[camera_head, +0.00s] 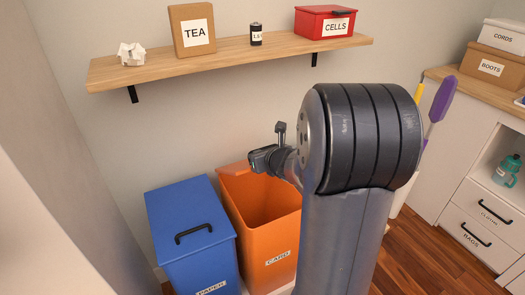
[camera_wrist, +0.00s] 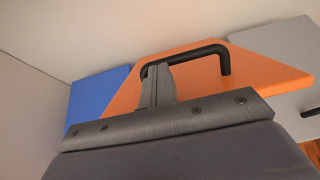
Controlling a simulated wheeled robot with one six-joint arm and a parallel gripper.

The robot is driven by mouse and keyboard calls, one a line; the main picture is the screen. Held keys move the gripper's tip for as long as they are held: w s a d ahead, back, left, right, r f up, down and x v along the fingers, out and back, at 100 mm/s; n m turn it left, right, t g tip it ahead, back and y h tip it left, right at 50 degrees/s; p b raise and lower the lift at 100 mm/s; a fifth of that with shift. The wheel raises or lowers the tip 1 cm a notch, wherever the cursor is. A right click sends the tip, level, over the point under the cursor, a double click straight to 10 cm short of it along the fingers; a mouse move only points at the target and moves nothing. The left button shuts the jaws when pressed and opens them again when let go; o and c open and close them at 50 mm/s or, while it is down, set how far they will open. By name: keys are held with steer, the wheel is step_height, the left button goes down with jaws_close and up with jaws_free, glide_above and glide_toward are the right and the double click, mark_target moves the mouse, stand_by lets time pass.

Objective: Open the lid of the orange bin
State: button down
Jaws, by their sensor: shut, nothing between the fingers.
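The orange bin (camera_head: 270,262), labelled CARD, stands on the floor against the wall. Its dark inside shows from above, and its lid (camera_head: 236,182) appears tipped up at the back. In the wrist view the lid's orange face (camera_wrist: 200,85) carries a black bar handle (camera_wrist: 205,52). My gripper (camera_head: 257,158) is at the top of the raised lid, in front of the wall. In the wrist view its shut fingers (camera_wrist: 157,78) are by the handle's left end, with nothing held. I cannot tell whether they touch the handle. My arm hides the bin's right side.
A blue bin (camera_head: 188,235), labelled PAPER, stands shut at the left. A wall shelf (camera_head: 225,53) holds a TEA box, a small battery, a red CELLS box and crumpled paper. A white drawer cabinet (camera_head: 450,190) is at the right, with wood floor in front.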

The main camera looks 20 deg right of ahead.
steer(key=shift+g, duration=0.6)
steer(key=w+r+p, duration=0.1)
steer(key=p, duration=0.2)
steer(key=w+r+p, duration=0.1)
steer(key=r+p, duration=0.1)
steer(key=p, duration=0.1)
steer(key=shift+w+a+r, duration=0.1)
steer(key=shift+w+r, duration=0.05)
steer(key=shift+w, duration=0.15)
steer(key=w+r+g+p, duration=0.1)
steer(key=w+r+p, duration=0.3)
steer(key=w+p, duration=0.5)
steer(key=shift+p, duration=1.1)
steer(key=shift+a, duration=0.1)
steer(key=v, duration=1)
steer(key=shift+s+r+p, duration=0.25)
steer(key=shift+p, duration=0.2)
